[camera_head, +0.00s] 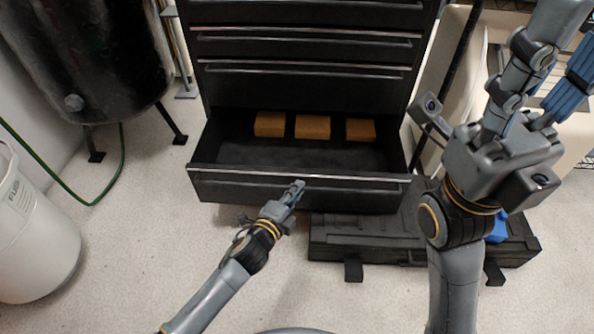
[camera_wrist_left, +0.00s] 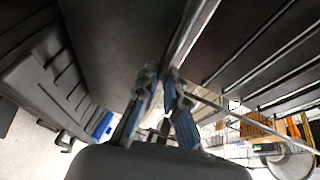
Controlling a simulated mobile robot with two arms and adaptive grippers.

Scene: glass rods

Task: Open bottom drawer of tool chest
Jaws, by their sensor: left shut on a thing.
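The black tool chest (camera_head: 300,92) stands at the top centre in the head view. Its bottom drawer (camera_head: 240,188) is pulled out well, showing a dark interior with three orange-brown blocks at the back. My left gripper (camera_head: 297,186) is shut on the drawer's front handle edge (camera_head: 360,180), near its middle. In the left wrist view the left fingers (camera_wrist_left: 162,80) close around the long metal edge; the exact contact is hard to see. My right gripper (camera_head: 566,45) is raised at the upper right, its fingers apart and empty, away from the drawer.
A black case (camera_head: 365,228) lies on the floor in front and right of the drawer, with a blue item (camera_head: 497,228) on it. A black tank (camera_head: 85,55) and white bin (camera_head: 30,230) stand left. Floor left of the drawer (camera_head: 140,215) is mostly clear, with a green hose.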

